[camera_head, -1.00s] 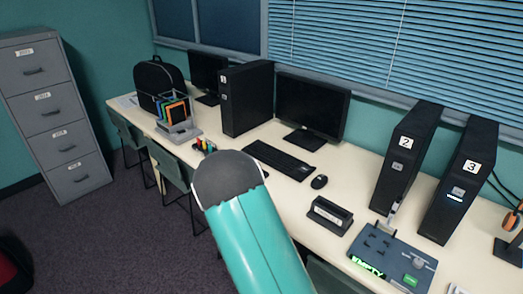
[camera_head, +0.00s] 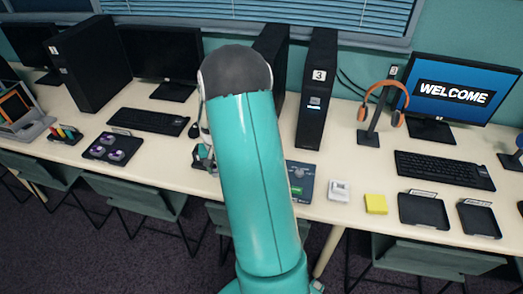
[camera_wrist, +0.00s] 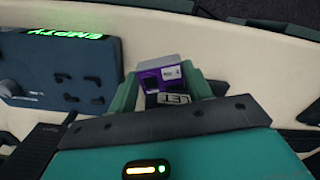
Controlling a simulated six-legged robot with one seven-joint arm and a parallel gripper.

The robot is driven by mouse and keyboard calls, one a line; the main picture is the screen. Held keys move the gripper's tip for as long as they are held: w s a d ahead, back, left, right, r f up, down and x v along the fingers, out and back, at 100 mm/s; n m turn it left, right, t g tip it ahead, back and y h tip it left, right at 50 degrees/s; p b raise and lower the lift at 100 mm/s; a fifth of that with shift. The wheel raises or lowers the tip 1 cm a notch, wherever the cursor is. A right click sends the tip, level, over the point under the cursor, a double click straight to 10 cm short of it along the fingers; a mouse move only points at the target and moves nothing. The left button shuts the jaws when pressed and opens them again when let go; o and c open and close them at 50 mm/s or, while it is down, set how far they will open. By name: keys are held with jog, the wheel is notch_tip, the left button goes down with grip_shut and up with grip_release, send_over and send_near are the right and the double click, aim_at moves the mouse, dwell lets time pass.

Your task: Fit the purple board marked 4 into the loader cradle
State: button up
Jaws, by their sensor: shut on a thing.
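My gripper (camera_wrist: 165,88) is shut on a purple board (camera_wrist: 152,78) with grey parts, held between its teal fingers in the wrist view. A small marking shows on the board, but I cannot read it as a 4. The dark blue loader (camera_wrist: 62,75) lies left of the gripper in the wrist view, with a green "EMPTY" sign. The board is apart from it. In the head view, my gripper (camera_head: 204,157) shows just left of my teal arm, and the arm hides much of the loader (camera_head: 301,186). The cradle cannot be made out clearly.
Tower 3 (camera_head: 316,95) stands behind the loader. A white block (camera_head: 340,190), a yellow pad (camera_head: 376,204) and dark trays (camera_head: 423,211) lie to its right. A tray with purple round items (camera_head: 90,153) and a keyboard (camera_head: 148,121) are left. Chairs (camera_head: 135,197) line the front.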

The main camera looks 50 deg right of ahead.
jog(key=s+d+r+m, duration=0.4)
jog(key=s+d+r, duration=0.1)
jog(key=s+d, duration=0.6)
jog(key=shift+w+d+f, duration=0.1)
jog(key=shift+w+f, duration=0.1)
jog(key=shift+f, duration=0.65)
jog(key=shift+w+d+f, duration=0.1)
jog(key=shift+w+f, duration=0.15)
jog(key=shift+f, duration=0.6)
jog(key=shift+w+d+f, duration=0.1)
jog(key=shift+w+f, duration=0.1)
jog(key=shift+f, duration=0.65)
jog(key=shift+a+f, duration=0.1)
jog(key=shift+f, duration=0.75)
jog(key=o, duration=1)
jog(key=shift+r, duration=0.1)
notch_tip(320, 180, up, 7)
jog(key=shift+f, duration=0.1)
dwell(0.5)
dwell(0.4)
